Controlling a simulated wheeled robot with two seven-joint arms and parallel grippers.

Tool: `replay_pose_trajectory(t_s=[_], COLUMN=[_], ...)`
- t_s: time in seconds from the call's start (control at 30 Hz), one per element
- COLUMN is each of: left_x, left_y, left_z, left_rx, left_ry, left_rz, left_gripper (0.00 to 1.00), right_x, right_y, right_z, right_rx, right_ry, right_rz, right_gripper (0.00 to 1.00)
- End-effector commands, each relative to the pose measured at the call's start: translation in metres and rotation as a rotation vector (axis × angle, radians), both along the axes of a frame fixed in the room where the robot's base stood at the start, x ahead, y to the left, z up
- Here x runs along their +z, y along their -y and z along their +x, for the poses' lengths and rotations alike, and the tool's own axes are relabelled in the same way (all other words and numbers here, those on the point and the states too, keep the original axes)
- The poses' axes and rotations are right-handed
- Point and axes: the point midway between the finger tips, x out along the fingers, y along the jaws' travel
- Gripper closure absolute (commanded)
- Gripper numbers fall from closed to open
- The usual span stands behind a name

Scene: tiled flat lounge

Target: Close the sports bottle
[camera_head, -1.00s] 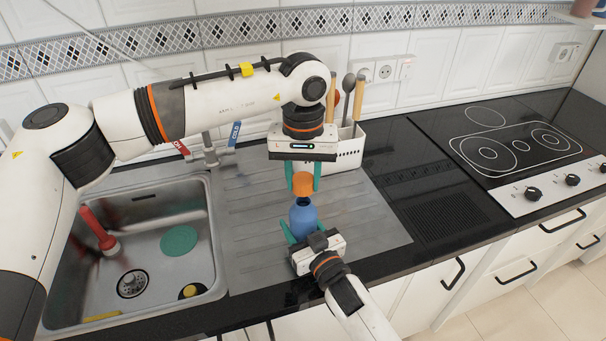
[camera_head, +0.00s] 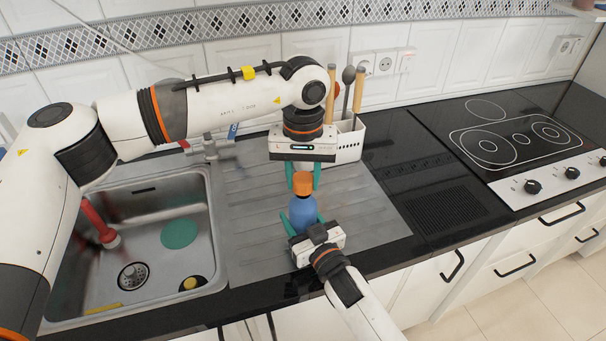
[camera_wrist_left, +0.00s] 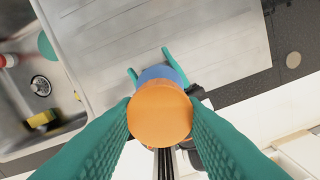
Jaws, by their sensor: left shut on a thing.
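The blue sports bottle (camera_head: 303,216) stands upright over the drainboard at the counter's front. My right gripper (camera_head: 304,222) comes from the front, its green fingers shut around the bottle's body. My left gripper (camera_head: 303,178) points down from above, shut on the orange cap (camera_head: 303,186). The cap is right over the bottle's neck, with little or no gap; I cannot tell whether it is seated. In the left wrist view the cap (camera_wrist_left: 160,113) sits between the green fingers and hides the neck; some blue bottle (camera_wrist_left: 160,73) shows behind it.
A metal sink (camera_head: 215,250) with a red-handled tool (camera_head: 99,222), a green disc (camera_head: 179,234) and a sponge is at left. A white utensil holder (camera_head: 349,142) stands behind my left gripper. The cooktop (camera_head: 520,145) is at right. The drainboard (camera_head: 255,215) is otherwise clear.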

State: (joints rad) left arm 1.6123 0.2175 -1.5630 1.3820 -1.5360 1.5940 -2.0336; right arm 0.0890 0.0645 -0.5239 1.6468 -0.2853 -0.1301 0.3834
Motion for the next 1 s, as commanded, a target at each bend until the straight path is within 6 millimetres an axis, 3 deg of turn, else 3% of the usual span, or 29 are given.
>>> replay_pose_trajectory(t_s=[0.53,0.57,0.67,0.77,1.0], left_x=[-0.012,-0.011,-0.011,-0.011,-0.011], left_y=[0.0,0.0,0.0,-0.001,-0.002], left_z=[0.0,0.0,0.0,0.0,0.001], left_rx=[0.0,0.0,-0.028,-0.14,-0.59], left_ry=[-0.002,-0.001,-0.001,-0.001,0.0], left_rz=[0.0,0.0,0.0,0.0,0.0], left_gripper=[0.85,0.85,0.85,0.85,0.85], right_x=[0.0,0.0,0.0,0.0,0.0], right_y=[0.0,0.0,0.0,0.0,0.0], right_z=[0.0,0.0,0.0,0.0,0.0], right_rx=[0.0,0.0,0.0,0.0,0.0], right_ry=[0.0,0.0,0.0,0.0,0.0], right_rz=[0.0,0.0,0.0,0.0,0.0], right_gripper=[0.88,1.0,1.0,1.0,1.0])
